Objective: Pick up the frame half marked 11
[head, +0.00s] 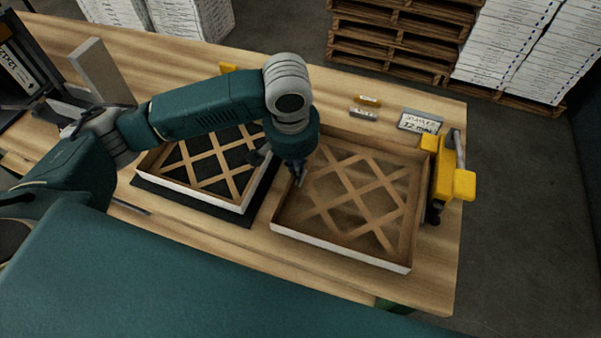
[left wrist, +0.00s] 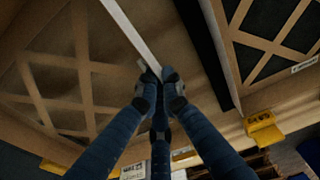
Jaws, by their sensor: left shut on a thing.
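Two open lattice frame halves lie on the wooden bench. The right one (head: 345,251) has brown lattice strips over a brownish sheet and a white outer side. The left one (head: 200,196) has a tan lattice with black showing through and rests on a dark mat (head: 238,216). I cannot read a mark 11 on either. My left gripper (head: 299,181) is shut on the left wall of the right frame half. In the left wrist view its fingertips (left wrist: 160,76) pinch that wall's pale edge (left wrist: 134,36). I cannot tell whether it is lifted. My right gripper is out of view.
A yellow clamp (head: 445,172) stands at the bench's right end, close to the right frame half. A stapler sign (head: 420,122) and two small blocks (head: 366,106) lie behind it. Pallets (head: 395,45) and stacked white boxes (head: 505,45) stand beyond the bench.

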